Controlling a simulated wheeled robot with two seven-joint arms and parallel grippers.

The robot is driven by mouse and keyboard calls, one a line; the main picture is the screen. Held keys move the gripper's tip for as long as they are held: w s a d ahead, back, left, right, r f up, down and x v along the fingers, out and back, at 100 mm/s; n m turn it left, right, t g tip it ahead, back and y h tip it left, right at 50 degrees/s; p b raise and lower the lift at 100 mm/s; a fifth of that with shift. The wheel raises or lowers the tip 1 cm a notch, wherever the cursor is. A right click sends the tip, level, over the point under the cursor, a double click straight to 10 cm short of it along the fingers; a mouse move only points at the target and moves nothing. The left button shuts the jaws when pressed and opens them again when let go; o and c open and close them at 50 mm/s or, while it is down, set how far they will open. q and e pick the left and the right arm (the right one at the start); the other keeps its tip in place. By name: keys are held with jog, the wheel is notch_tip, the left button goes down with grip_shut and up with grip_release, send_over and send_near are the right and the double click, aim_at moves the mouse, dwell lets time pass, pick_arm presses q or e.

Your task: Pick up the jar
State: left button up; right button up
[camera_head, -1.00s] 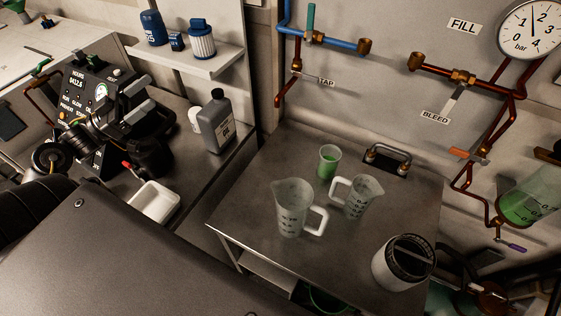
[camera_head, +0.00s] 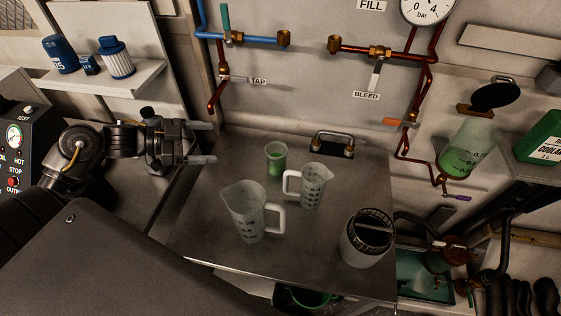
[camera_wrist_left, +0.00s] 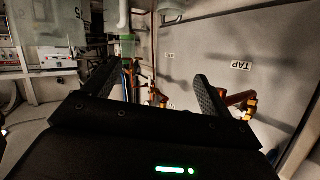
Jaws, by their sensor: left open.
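A small clear jar (camera_head: 276,160) with green liquid stands upright at the back of the steel worktop (camera_head: 200,225). Two clear measuring jugs stand beside it, a larger one (camera_head: 248,212) in front and a smaller one (camera_head: 313,187) to its right. My right gripper is not seen.
Behind the worktop are the blue tap pipe (camera_head: 255,39) and copper bleed pipe (camera_head: 375,52). A metal handle (camera_head: 334,141) stands at the worktop's back edge. A shelf (camera_head: 110,82) with blue containers is at the upper left. The worktop's left part is clear.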

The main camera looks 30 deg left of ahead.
aim_at(270, 161)
pick_arm(q)
jog(key=w+d+f+n, duration=0.1)
jog(key=w+d+f, duration=0.1)
jog(key=f, duration=0.2)
jog(key=w+d+f+n+y, duration=0.1)
jog(key=w+d+f, duration=0.1)
jog(key=f, duration=0.3)
jog(key=w+d+f+n, duration=0.1)
jog(key=w+d+f, duration=0.1)
jog(key=f, duration=0.2)
jog(key=shift+f+t+y, duration=0.3)
jog(key=shift+f+y, duration=0.05)
jog(key=shift+y, duration=0.05)
jog(key=p+x, duration=0.1)
jog(key=x, duration=0.4)
jog(key=shift+w+d, duration=0.1)
jog(key=shift+w, duration=0.2)
jog(key=shift+w+d, duration=0.15)
jog(key=shift+w, duration=0.1)
jog(key=p+x, duration=0.1)
jog(key=x, duration=0.2)
jog(key=shift+w+p, duration=0.35)
jog(key=shift+w, duration=0.1)
jog(key=shift+w+d+f, duration=0.3)
jog(key=shift+w+d, duration=0.05)
jog(key=shift+s, duration=0.1)
jog(key=c, duration=1.2)
